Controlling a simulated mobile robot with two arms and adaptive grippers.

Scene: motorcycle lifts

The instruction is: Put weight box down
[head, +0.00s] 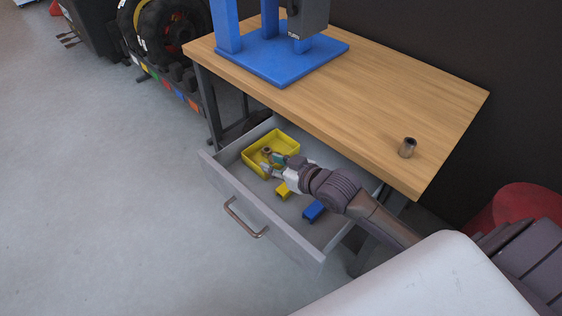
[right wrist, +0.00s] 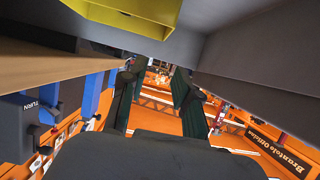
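A yellow open box (head: 288,142) sits inside the pulled-out grey drawer, towards its left end. A small brownish round piece (head: 267,150) shows in the box. My right gripper (head: 268,163) is at the near right side of the box, its fingers apart and partly covering it. In the right wrist view the two dark fingers (right wrist: 153,92) are spread with nothing between them, and a yellow box (right wrist: 125,17) shows at the top edge. I cannot tell whether a finger touches the box. My left gripper is not in view.
The grey drawer (head: 222,188) also holds a small yellow block (head: 283,190) and a blue block (head: 314,211). The floor at left is clear.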

